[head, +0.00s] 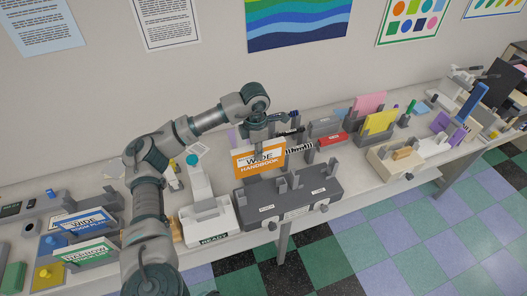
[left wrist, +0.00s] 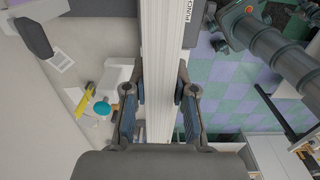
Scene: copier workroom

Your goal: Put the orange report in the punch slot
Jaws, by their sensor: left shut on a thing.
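The orange report (head: 246,171), with a white band reading WIDE HANDBOOK, stands upright at the back left part of the dark grey punch (head: 258,197). My left gripper (head: 263,146) is shut on its upper part. In the left wrist view the report's pale edge (left wrist: 160,75) runs between the two fingers of my left gripper (left wrist: 160,92). The report's lower edge is at the height of the punch's top; I cannot tell whether it is in a slot. My right gripper is not seen.
Left of the punch stands a white device (head: 207,220) labelled READY. Blue (head: 72,228) and green (head: 90,252) reports stand at the left. A red box (head: 332,139), a yellow folder (head: 380,123) and a beige box (head: 392,165) are to the right. The wall is behind.

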